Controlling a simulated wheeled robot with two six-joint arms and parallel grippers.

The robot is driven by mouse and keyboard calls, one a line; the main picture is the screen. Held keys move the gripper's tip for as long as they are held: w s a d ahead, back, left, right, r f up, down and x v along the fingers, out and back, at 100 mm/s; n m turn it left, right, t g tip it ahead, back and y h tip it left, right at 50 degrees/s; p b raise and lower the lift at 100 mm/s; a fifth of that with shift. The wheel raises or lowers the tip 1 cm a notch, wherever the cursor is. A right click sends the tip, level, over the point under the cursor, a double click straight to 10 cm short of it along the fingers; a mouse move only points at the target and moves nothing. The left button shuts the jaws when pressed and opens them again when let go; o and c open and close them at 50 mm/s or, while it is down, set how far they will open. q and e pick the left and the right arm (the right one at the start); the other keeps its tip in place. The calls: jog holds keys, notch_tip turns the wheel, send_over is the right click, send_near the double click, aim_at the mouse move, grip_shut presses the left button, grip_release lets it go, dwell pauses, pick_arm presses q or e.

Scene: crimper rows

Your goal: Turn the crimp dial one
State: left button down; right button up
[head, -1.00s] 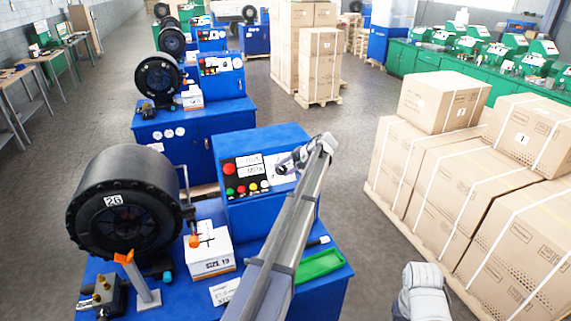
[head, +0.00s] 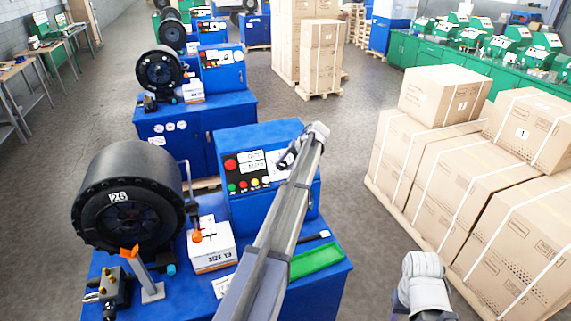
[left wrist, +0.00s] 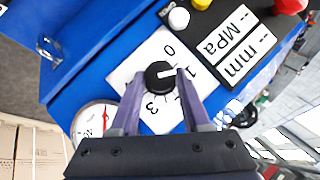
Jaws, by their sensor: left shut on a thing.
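The crimp dial (left wrist: 160,75) is a round black knob on a white plate with numbers on the blue control box. Its white pointer mark faces the 1; the 0 and 3 also show, and a finger partly covers the scale. My left gripper (left wrist: 160,90) is shut on the dial, with one finger on each side of it. In the head view my left gripper (head: 290,157) is at the right part of the box's panel, and it hides most of the dial there. My right gripper is out of sight.
The blue control box (head: 270,140) stands on a blue bench with a black crimper (head: 125,200), a SIZE 19 box (head: 212,260) and a green tray (head: 317,262). A round gauge (left wrist: 95,118) is beside the dial. Strapped cartons (head: 450,180) stand right across bare floor.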

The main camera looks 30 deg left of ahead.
pick_arm(q)
jog(key=shift+c, duration=1.8)
grip_release()
jog(key=shift+r, duration=0.1)
jog(key=p+v, duration=0.6)
jog(key=v, duration=0.1)
jog(key=shift+d+r, duration=0.2)
jog(key=shift+d, duration=0.05)
